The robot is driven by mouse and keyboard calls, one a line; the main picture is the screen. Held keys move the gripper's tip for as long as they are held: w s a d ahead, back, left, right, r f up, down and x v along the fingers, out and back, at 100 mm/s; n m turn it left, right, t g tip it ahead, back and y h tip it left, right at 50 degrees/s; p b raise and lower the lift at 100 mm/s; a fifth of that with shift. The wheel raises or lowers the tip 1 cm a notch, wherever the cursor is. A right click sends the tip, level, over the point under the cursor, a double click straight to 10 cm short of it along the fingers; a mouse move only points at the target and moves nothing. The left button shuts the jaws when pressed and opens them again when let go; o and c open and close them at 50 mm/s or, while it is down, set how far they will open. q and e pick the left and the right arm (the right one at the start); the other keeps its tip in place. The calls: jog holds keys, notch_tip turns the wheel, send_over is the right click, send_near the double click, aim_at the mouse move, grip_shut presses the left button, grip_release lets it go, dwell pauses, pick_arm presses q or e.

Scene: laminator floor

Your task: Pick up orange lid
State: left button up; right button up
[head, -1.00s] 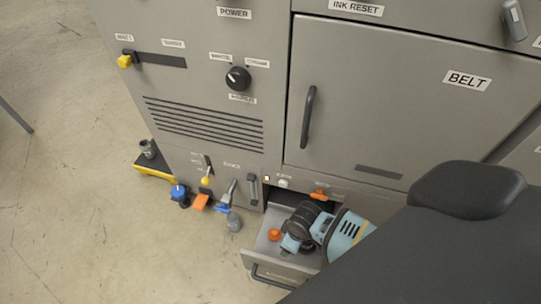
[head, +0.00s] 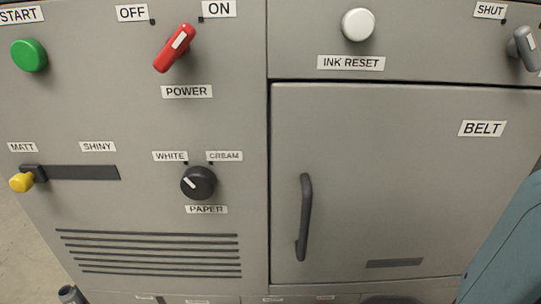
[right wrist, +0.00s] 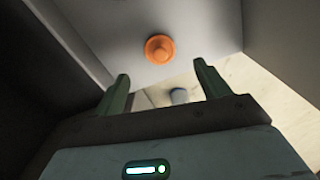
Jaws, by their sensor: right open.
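The orange lid (right wrist: 159,48) is round with a raised knob in its middle. In the right wrist view it lies on a pale grey surface inside the drawer (right wrist: 180,18), at upper centre. My right gripper (right wrist: 160,70) is open and empty. Its two fingers point toward the lid, one on either side of it in the picture, and do not touch it. The gap between fingertips and lid is hard to judge. The head view does not show the lid or either gripper. My left gripper is in neither view.
In the head view the grey machine front fills the picture, with a belt door (head: 390,180), red power lever (head: 175,48) and black paper knob (head: 198,182). A small grey-blue object (right wrist: 178,95) shows beyond the drawer edge.

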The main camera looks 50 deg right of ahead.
notch_tip(320, 180, down, 2)
jog(key=shift+s+f+b, duration=0.1)
jog(key=shift+b, duration=0.3)
jog(key=f+b, duration=0.1)
jog(key=f, duration=0.1)
jog(key=f+b, duration=0.2)
jog(key=shift+s+d+f, duration=0.1)
jog(key=shift+s+f, duration=0.05)
jog(key=shift+s, duration=0.05)
jog(key=shift+f+b, duration=0.35)
